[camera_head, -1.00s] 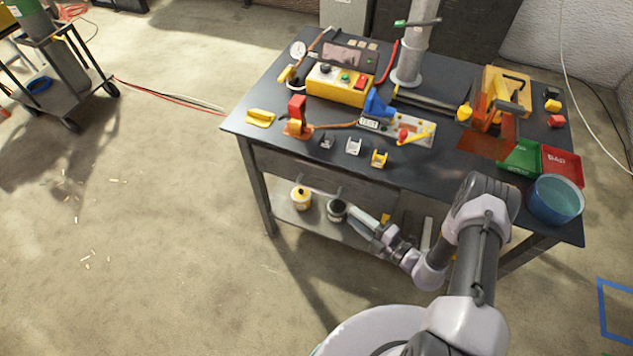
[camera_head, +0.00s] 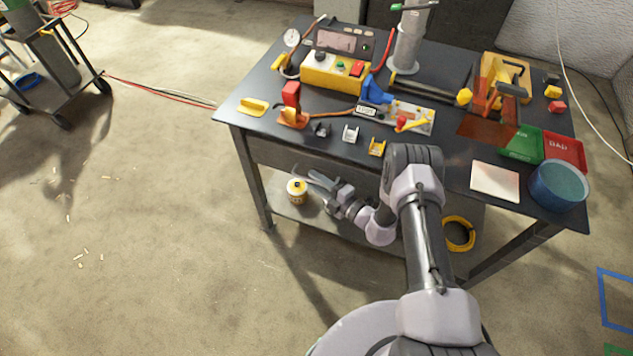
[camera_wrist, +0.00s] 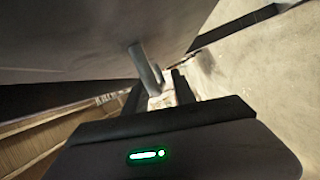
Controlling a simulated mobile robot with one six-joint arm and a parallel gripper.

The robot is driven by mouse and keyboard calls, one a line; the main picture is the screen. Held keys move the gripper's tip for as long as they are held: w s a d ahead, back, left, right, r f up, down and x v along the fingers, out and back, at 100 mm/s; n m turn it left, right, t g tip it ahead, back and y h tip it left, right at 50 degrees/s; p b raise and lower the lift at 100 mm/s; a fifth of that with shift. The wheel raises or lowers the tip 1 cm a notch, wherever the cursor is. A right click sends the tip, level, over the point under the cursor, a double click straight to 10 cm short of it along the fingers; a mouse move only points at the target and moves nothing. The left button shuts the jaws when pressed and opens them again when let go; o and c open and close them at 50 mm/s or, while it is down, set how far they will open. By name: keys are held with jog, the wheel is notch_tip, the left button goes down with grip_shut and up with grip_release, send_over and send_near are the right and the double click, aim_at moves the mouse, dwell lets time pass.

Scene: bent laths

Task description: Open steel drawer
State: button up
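The steel drawer's grey front (camera_head: 285,155) is below the left part of the dark tabletop in the head view. It looks shut. The same front fills the upper left of the wrist view (camera_wrist: 80,40). A round metal handle piece (camera_wrist: 144,66) stands out from it there. My gripper (camera_head: 315,181) is just in front of the drawer front, below the table edge. In the wrist view its two dark fingers (camera_wrist: 158,93) are apart, and the handle's end shows between them in the picture. I cannot tell whether they touch it. My arm hides the drawer front's right part.
A lower shelf (camera_head: 283,206) holds a yellow-and-white pot (camera_head: 297,190) close below my gripper and a yellow ring (camera_head: 458,233). The crowded tabletop (camera_head: 425,172) overhangs my gripper. A blue tub (camera_head: 558,187) stands at the right.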

grip_shut()
dwell(1.2)
